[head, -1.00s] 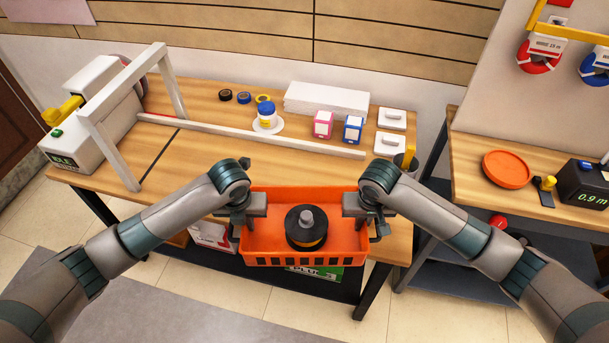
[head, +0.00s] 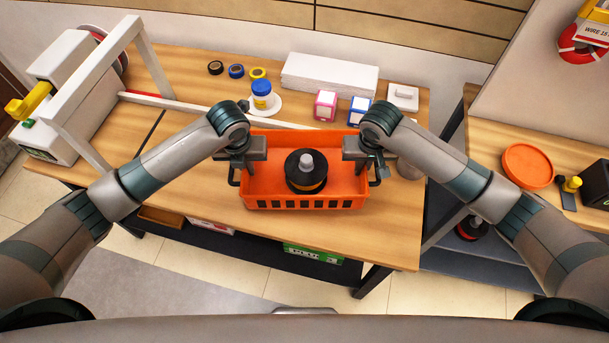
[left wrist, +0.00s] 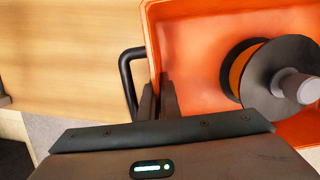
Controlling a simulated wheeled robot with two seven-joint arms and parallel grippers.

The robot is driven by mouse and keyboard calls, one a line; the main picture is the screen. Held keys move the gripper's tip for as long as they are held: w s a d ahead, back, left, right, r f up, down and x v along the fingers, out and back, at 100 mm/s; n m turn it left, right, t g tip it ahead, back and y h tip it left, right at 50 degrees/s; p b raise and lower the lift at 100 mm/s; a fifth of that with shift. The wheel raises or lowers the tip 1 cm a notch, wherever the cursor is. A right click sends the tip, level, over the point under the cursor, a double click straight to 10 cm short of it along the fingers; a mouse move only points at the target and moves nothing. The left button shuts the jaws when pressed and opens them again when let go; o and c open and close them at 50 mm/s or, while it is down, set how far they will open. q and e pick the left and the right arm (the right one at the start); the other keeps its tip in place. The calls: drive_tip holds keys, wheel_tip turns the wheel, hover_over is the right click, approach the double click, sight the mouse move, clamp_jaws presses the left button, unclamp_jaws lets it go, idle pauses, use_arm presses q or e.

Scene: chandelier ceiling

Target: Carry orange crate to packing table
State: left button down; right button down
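The orange crate (head: 304,203) is level above the front part of the wooden packing table (head: 210,215); I cannot tell whether its base touches the top. A black spool with an orange band (head: 306,172) stands inside it. My left gripper (head: 246,165) is shut on the crate's left wall, and my right gripper (head: 364,163) is shut on its right wall. In the left wrist view, the left fingers (left wrist: 159,100) pinch the wall beside a black handle (left wrist: 128,82). The crate's underside is hidden.
Behind the crate are a pale bar frame (head: 200,108), a blue-lidded jar (head: 262,95), pink (head: 326,105) and blue (head: 359,110) boxes, and a white stack (head: 328,76). A side table (head: 485,140) stands at right. Bare tabletop lies left and front-right of the crate.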

sight(250, 177)
use_arm(q)
drive_tip(key=shift+s+r, duration=0.1)
use_arm(e)
drive_tip(key=shift+s+r, duration=0.1)
